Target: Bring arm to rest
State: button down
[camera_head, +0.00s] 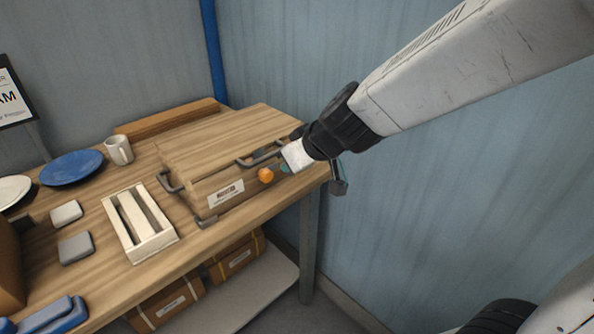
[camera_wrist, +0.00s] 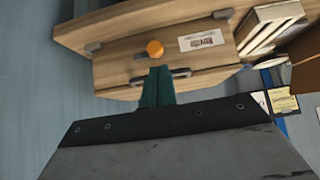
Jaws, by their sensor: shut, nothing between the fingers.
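My gripper (camera_wrist: 157,72) has teal fingers, closed together and empty in the wrist view. They show in front of the wooden box near a dark handle (camera_wrist: 181,72); I cannot tell how close they are. In the head view my arm reaches in from the upper right, and its end is over the right end of the table. The wooden box (camera_head: 235,138) has a flat lid, dark handles, a label and an orange knob (camera_head: 265,175). The knob also shows in the wrist view (camera_wrist: 155,48).
The wooden table (camera_head: 88,274) holds a slotted white rack (camera_head: 117,235), a blue plate (camera_head: 71,168), a white mug (camera_head: 119,150) and two small blocks. Cardboard boxes (camera_head: 170,299) stand on a shelf below. A blue wall (camera_head: 420,190) is behind; the space right of the table looks clear.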

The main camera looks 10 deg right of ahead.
jog(key=s+d+m+g, duration=0.25)
jog(key=s+g, duration=0.35)
jog(key=s, duration=0.8)
jog(key=s+d+r+m+h, duration=0.3)
jog(key=s+d+r, duration=0.3)
jog(key=s+d, duration=0.4)
jog(key=d+h, duration=0.1)
jog(key=d, duration=0.2)
jog(key=shift+m, duration=0.35)
jog(key=c, duration=2.1)
grip_release()
jog(key=shift+r, duration=0.1)
jog(key=shift+c, duration=0.2)
